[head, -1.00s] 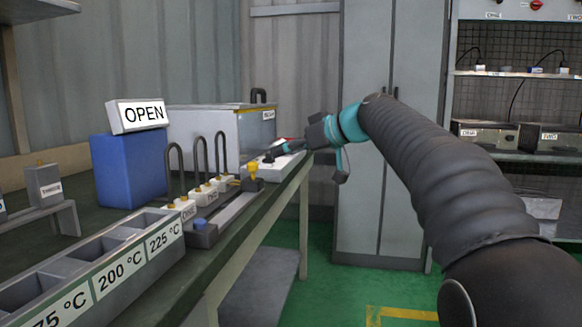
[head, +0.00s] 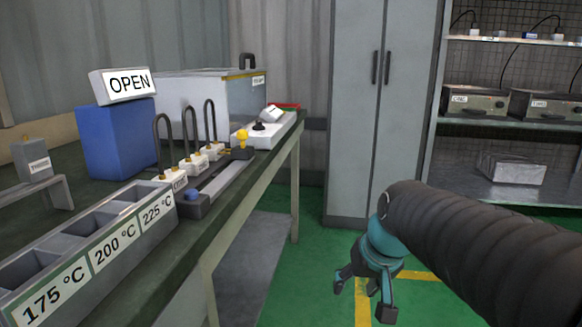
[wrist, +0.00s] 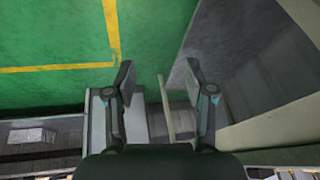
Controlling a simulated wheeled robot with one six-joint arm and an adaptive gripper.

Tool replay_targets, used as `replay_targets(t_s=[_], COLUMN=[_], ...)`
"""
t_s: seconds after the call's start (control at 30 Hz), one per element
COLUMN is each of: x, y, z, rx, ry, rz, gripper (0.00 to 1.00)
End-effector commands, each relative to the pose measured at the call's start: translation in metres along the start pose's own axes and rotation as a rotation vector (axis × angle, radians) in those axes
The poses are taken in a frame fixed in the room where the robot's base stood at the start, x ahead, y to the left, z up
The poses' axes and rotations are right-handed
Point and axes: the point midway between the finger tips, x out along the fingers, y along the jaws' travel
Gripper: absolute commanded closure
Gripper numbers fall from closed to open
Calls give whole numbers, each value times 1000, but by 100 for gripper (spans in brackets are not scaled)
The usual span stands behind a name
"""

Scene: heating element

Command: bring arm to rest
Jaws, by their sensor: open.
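My gripper (head: 366,300) hangs at the end of my dark sleeved arm, over the green floor and to the right of the workbench. Its fingers point down and are spread apart with nothing between them. In the wrist view my gripper (wrist: 160,85) shows two separate fingers with bare floor and a grey surface beyond them. It touches nothing that I can see.
The workbench (head: 228,203) on the left carries a labelled bin row (head: 100,250), upright heating elements (head: 188,135), a blue block (head: 118,140) with an OPEN sign (head: 127,84), and a lidded tank (head: 225,98). A grey cabinet (head: 370,130) and shelves (head: 540,125) stand behind. Floor around my gripper looks clear.

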Motion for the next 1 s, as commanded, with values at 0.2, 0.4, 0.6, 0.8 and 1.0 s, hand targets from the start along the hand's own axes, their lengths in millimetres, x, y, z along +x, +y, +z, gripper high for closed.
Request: replay_targets(t_s=[0.2,0.4,0.6,0.8,1.0], x=[-14,-28,-49,-51,-51], y=[30,39,35,35,35], z=[90,135,135,134,134], rx=[-19,-44,-45,-45,-45], ry=[-2,37,103,107,107], rz=[115,150,148,147,147], gripper=[46,46,46,46,46])
